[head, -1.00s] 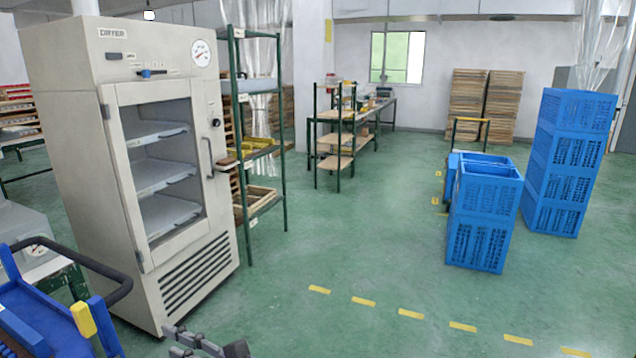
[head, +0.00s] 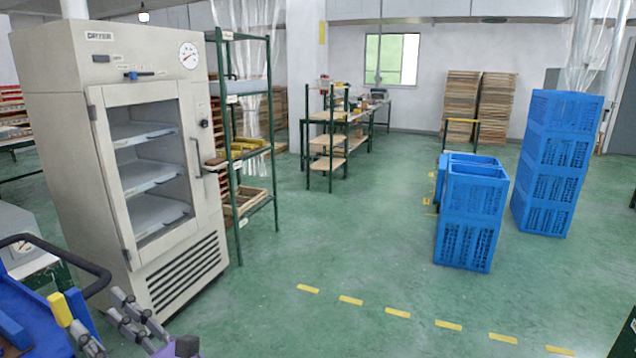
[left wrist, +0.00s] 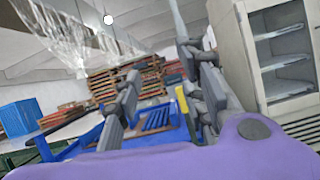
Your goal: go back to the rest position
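My left gripper (head: 98,312) is at the lower left of the head view, with grey fingers and a purple body. In the left wrist view its two fingers (left wrist: 165,98) stand well apart with nothing between them, so it is open and empty. It is in front of the dryer's lower left corner and beside the blue cart, and whether it touches the cart cannot be told. My right gripper is not in view.
The cream dryer (head: 205,240) stands at the left with shelves behind its glass door. A blue cart (head: 30,310) with a black handle is at the lower left. A green rack (head: 273,150) stands beside the dryer. Blue crates (head: 470,225) are stacked at right. The middle floor is clear.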

